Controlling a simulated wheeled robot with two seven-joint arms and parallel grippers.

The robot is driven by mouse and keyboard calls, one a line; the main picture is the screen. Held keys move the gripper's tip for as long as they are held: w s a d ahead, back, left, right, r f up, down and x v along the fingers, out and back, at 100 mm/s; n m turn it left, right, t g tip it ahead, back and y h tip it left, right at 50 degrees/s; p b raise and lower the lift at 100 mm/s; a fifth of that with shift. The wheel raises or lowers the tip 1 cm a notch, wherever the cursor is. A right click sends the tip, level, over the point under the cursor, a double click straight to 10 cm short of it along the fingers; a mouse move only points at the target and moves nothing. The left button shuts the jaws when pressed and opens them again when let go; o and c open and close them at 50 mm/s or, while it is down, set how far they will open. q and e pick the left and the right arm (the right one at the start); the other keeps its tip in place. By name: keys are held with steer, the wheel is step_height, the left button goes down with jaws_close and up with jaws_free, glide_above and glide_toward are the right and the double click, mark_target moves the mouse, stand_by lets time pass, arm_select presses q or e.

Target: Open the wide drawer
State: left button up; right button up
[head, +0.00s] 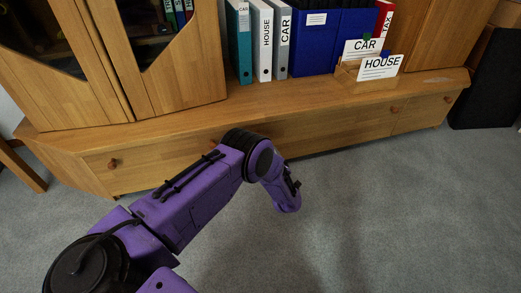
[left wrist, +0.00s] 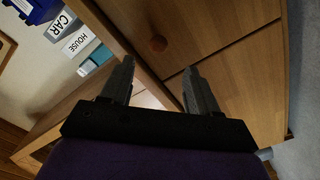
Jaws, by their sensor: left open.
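The wide drawer (head: 335,128) is in the low wooden cabinet base, and its front looks flush and shut. A round brown knob (head: 393,109) shows toward its right end; another shows just behind my arm. My left gripper (left wrist: 159,64) is open in the left wrist view, with nothing between its fingers. My right gripper is out of view.
A knob (head: 112,163) sits on the left front and another (head: 449,99) at the right end. Binders (head: 262,40) and a wooden box (head: 368,86) with CAR and HOUSE cards stand on the cabinet top. The grey carpet (head: 400,215) in front is clear.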

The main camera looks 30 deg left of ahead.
arm_select(q)
steer(key=b+x, duration=0.4)
steer(key=x, duration=0.6)
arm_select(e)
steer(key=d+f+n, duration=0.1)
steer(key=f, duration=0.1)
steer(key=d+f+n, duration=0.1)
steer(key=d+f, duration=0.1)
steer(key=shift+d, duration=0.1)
arm_select(q)
steer(key=shift+r, duration=0.15)
jaws_close()
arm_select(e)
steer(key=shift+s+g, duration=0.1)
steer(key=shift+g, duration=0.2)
